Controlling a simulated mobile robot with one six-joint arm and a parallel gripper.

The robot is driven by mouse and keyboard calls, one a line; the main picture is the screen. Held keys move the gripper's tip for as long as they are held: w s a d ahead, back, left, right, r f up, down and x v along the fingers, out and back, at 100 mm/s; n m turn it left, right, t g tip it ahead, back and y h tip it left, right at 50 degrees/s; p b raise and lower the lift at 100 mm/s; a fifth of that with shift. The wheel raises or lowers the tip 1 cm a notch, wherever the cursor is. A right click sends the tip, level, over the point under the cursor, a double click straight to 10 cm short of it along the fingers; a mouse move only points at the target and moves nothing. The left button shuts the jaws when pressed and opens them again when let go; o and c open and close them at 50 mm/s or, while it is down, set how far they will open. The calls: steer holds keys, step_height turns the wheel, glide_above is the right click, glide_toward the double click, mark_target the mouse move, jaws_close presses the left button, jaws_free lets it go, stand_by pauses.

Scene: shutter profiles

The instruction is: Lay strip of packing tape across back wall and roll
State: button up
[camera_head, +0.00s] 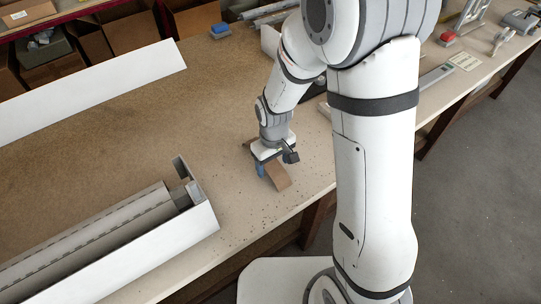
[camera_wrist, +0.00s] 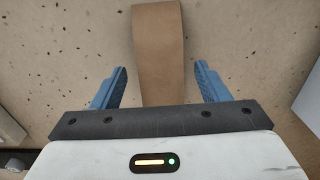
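A brown strip of packing tape (camera_head: 278,177) is at my gripper (camera_head: 268,168), over the bench near its front edge. In the wrist view the strip (camera_wrist: 158,45) runs between the two blue fingers of my gripper (camera_wrist: 160,68), with a gap on each side. My gripper is open, and the strip's near end is hidden behind the gripper body. The long white shutter housing (camera_head: 150,255) lies at the lower left.
A long white panel (camera_head: 90,92) lies at the upper left of the bench (camera_head: 225,120). A blue block (camera_head: 220,30) and cardboard boxes (camera_head: 197,22) are at the back. A red-topped item (camera_head: 447,38) is at the far right. Bench between housing and gripper is clear apart from dark specks.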

steer(key=c, duration=1)
